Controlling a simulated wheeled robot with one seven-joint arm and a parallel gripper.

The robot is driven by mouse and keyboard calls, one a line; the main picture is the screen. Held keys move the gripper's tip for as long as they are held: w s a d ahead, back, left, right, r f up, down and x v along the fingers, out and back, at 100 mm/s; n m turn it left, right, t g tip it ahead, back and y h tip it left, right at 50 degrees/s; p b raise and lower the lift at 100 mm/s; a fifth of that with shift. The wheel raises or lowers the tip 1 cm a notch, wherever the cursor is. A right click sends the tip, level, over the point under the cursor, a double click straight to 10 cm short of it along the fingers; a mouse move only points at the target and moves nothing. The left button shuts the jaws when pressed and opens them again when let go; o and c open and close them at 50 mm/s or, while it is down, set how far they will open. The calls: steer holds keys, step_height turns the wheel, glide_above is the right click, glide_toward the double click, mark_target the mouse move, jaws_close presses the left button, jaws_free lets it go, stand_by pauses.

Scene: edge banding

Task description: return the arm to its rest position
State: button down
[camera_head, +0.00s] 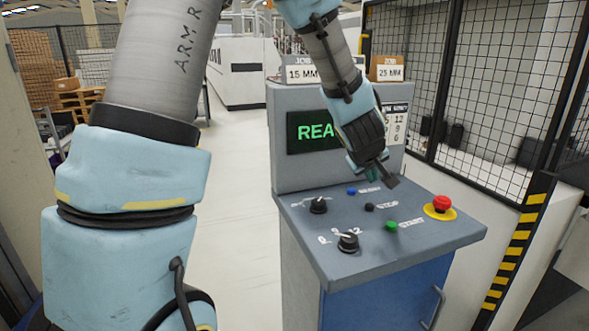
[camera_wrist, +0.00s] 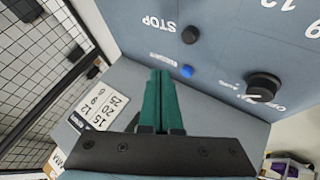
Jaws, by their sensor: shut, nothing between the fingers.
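My arm reaches over a grey control console (camera_head: 450,238). My gripper (camera_head: 378,178) is above the console's sloped panel, near its back edge, shut and empty. In the wrist view its green fingers (camera_wrist: 159,75) lie together, pointing at the panel beside the blue button (camera_wrist: 187,71). The blue button (camera_head: 351,191) also shows in the head view, left of and below the gripper. I cannot tell the exact gap between fingertips and panel.
The panel carries two black knobs (camera_head: 348,242), a black stop button (camera_head: 369,207), a green start button (camera_head: 391,226) and a red emergency button (camera_head: 441,203). A green-lettered screen (camera_head: 314,131) stands behind. A black mesh fence (camera_head: 470,80) is at right. Open floor (camera_head: 236,220) lies left.

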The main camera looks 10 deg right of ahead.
steer(key=shift+m+g+y, duration=0.3)
steer(key=shift+m+g, duration=0.1)
steer(key=a, duration=0.5)
steer(key=w+a+f, duration=0.1)
steer(key=a, duration=0.1)
steer(key=shift+a, duration=0.2)
steer(key=shift+m+g+y, duration=0.6)
steer(key=shift+g+y, duration=0.2)
steer(key=a, duration=0.4)
steer(key=s+a+f, duration=0.1)
steer(key=a, duration=0.3)
steer(key=s+a, duration=0.1)
steer(key=a, duration=0.2)
steer(key=shift+a+f, duration=0.4)
steer(key=s+a+f+g+y, duration=0.1)
steer(key=s+a, duration=0.3)
steer(key=a, duration=0.4)
steer(key=s+a+f+g+y, duration=0.1)
steer(key=s+a, duration=0.3)
steer(key=a, duration=0.4)
steer(key=shift+s+a+m+g+y+b, duration=0.2)
steer(key=shift+s+m+g+y+b, duration=0.15)
steer(key=shift+g+y, duration=0.2)
